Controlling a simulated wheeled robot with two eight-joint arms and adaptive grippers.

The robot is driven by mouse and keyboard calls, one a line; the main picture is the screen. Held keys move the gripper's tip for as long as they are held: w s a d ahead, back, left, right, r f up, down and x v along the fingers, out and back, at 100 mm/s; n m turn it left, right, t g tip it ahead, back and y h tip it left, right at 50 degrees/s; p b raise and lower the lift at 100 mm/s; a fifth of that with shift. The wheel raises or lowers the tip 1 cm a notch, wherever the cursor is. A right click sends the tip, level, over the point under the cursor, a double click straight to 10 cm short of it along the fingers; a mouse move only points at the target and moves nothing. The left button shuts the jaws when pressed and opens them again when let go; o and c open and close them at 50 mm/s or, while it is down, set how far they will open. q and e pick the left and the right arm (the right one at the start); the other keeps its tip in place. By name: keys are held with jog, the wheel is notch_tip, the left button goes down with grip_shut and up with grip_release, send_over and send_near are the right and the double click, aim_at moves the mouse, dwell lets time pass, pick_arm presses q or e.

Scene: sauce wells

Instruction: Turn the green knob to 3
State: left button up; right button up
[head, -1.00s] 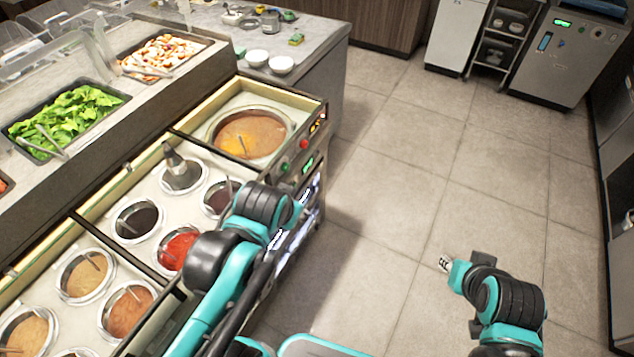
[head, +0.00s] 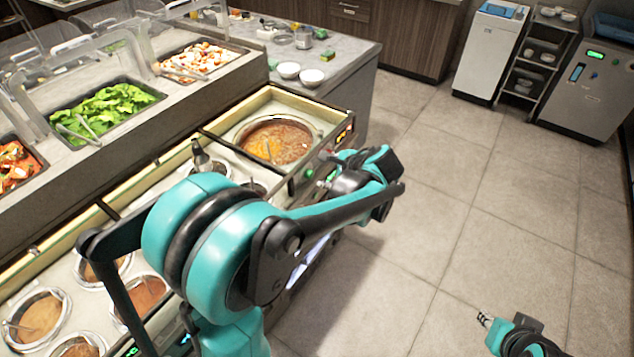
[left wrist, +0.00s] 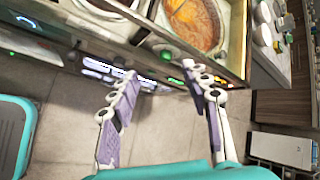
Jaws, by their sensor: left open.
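The green knob (head: 309,172) sits on the front panel of the sauce counter, below the well of orange-brown soup. It also shows in the left wrist view (left wrist: 166,56), just past the fingertips. Its pointer and setting are too small to read. My left gripper (head: 337,179) is in front of that panel, near the knob, partly hidden by its own arm. In the left wrist view my left gripper (left wrist: 162,86) is open, with its two fingers apart and nothing between them. My right gripper (head: 485,319) is low at the right over the floor, far from the knob.
The soup well (head: 277,141) is open behind the panel. Other sauce wells (head: 40,312) lie at the left. The tiled floor (head: 440,220) to the right is clear.

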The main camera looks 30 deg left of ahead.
pick_arm(q)
jog(key=w+a+f+m+g+y+b, duration=0.1)
jog(key=w+f+m+y+b, duration=0.1)
jog(key=w+f+m+y, duration=0.45)
jog(key=w+f+m+g+y+b, duration=0.1)
jog(key=w+f+g+y+b, duration=0.15)
jog(key=f, duration=0.75)
jog(key=a+b, duration=0.2)
jog(key=a, duration=0.6)
jog(key=shift+w+r+t, duration=0.2)
jog(key=shift+w+t, duration=0.05)
jog(key=shift+t, duration=0.1)
grip_shut()
